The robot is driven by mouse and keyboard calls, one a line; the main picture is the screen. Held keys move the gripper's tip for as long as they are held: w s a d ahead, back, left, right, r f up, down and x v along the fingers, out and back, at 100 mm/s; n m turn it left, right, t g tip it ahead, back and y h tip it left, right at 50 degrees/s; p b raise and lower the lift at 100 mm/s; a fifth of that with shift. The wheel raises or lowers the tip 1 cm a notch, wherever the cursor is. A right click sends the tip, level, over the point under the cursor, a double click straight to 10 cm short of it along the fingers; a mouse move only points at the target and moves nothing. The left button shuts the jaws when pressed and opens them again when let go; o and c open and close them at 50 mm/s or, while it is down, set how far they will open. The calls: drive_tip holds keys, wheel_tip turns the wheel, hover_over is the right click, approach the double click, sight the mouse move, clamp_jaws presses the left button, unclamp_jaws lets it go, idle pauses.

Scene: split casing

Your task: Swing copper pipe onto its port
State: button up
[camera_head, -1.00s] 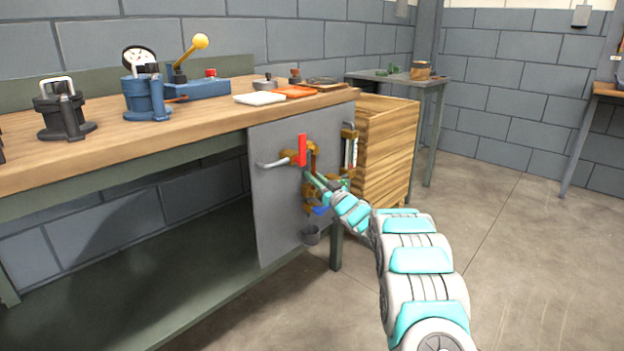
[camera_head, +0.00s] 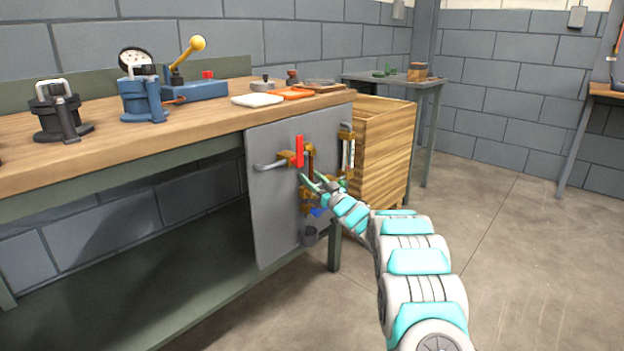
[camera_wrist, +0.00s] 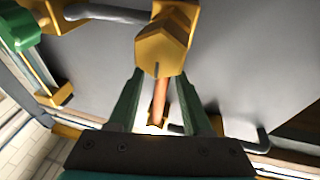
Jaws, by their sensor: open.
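The copper pipe (camera_wrist: 160,98) shows in the wrist view as a short orange-brown length below a brass hex fitting (camera_wrist: 164,46). In the head view the pipe (camera_head: 311,158) is small and partly hidden at the grey panel. My gripper (camera_head: 311,178) is open at the panel in the head view. In the wrist view its green fingers (camera_wrist: 160,78) stand on either side of the pipe, with gaps showing on both sides. I cannot tell how deep the pipe sits between them. I cannot make out which fitting is its port.
The grey panel (camera_head: 270,205) hangs at the bench's end. It carries a red handle (camera_head: 299,151), a grey bent pipe (camera_head: 271,165), a blue handle (camera_head: 317,212) and a small grey cup (camera_head: 309,237). A wooden crate (camera_head: 385,150) stands close on the right. Open floor lies further right.

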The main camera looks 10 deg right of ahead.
drive_tip(key=v, duration=0.7)
drive_tip(key=shift+s+d, duration=0.2)
drive_tip(key=shift+s, duration=0.1)
drive_tip(key=shift+f, duration=0.1)
drive_tip(key=s+d+r+m+g+h+p, duration=0.1)
drive_tip(key=s+d+m+g+h, duration=0.2)
drive_tip(key=s+h, duration=0.45)
drive_tip(key=s+d+r+m+g+h, duration=0.15)
drive_tip(key=s+g+h, duration=0.3)
drive_tip(key=s, duration=0.55)
drive_tip(key=s+a+f+g+y, duration=0.1)
drive_tip(key=s+a+g, duration=0.3)
drive_tip(key=s, duration=1.2)
drive_tip(key=s+a+f+g+y+p, duration=0.1)
drive_tip(key=s+a+g, duration=0.3)
drive_tip(key=s, duration=1.2)
drive_tip(key=s+a+f+g+y+p, duration=0.1)
drive_tip(key=s+a+g, duration=0.4)
drive_tip(key=s, duration=1.1)
drive_tip(key=shift+s+a+f+m, duration=0.15)
drive_tip(key=shift+s+f+m, duration=0.05)
drive_tip(key=shift+f+m, duration=0.2)
